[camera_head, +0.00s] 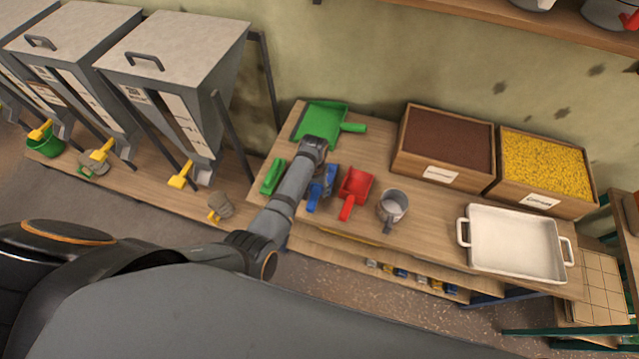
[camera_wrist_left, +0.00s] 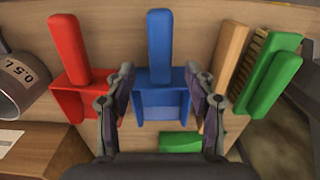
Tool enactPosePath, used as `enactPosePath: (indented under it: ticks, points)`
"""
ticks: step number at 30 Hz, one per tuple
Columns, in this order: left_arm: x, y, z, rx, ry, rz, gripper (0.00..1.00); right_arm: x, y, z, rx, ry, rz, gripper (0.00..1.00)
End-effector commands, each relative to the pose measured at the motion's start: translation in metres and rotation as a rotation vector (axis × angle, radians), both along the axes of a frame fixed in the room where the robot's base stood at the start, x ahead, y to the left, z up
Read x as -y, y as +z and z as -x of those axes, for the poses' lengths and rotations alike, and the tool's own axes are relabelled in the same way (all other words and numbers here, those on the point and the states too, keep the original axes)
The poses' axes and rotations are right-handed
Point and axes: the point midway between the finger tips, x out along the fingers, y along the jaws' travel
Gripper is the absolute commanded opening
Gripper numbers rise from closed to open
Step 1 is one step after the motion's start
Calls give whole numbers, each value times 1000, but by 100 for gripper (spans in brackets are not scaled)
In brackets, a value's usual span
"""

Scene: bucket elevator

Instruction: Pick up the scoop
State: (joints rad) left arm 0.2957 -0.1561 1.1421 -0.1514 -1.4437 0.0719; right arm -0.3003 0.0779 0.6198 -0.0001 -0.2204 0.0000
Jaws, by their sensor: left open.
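A blue scoop (camera_head: 329,181) lies on the wooden table, partly hidden by my left arm in the head view. In the left wrist view the blue scoop (camera_wrist_left: 160,95) lies between the two spread fingers, its handle pointing up in the picture. My left gripper (camera_wrist_left: 160,76) is open and empty above it; I cannot tell whether a finger touches it. A red scoop (camera_head: 355,188) lies just right of the blue one in the head view. The red scoop (camera_wrist_left: 72,60) is on the left in the wrist view. My right gripper is out of view.
A metal measuring cup (camera_head: 392,207) stands right of the red scoop. A green dustpan (camera_head: 319,119) and green brush (camera_head: 272,177) lie close by. Filled wooden crates (camera_head: 403,169) stand behind, and a white tray (camera_head: 516,243) sits at the right.

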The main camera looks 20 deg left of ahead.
Motion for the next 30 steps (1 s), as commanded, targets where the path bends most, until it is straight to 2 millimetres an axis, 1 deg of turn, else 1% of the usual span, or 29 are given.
enactPosePath:
  ticks: [5,8,9,10,12,15,17,23,26,30]
  points:
    - [0,-4,0,1,0,0,55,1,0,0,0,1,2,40]
    - [-1,-14,2,-2,0,0,55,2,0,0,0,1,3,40]
    - [-1,-20,4,-3,0,0,55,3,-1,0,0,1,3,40]
    - [-1,-30,4,-1,0,1,55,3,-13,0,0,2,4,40]
    - [-1,-43,5,2,0,1,55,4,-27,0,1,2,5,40]
    - [-1,-56,5,2,0,1,55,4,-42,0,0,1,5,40]
    - [-1,-57,5,2,0,1,55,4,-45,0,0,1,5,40]
    - [-1,-53,5,1,0,1,55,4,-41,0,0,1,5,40]
    - [-1,-53,5,1,0,1,42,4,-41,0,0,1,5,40]
    - [-1,-53,5,1,0,1,23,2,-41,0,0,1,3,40]
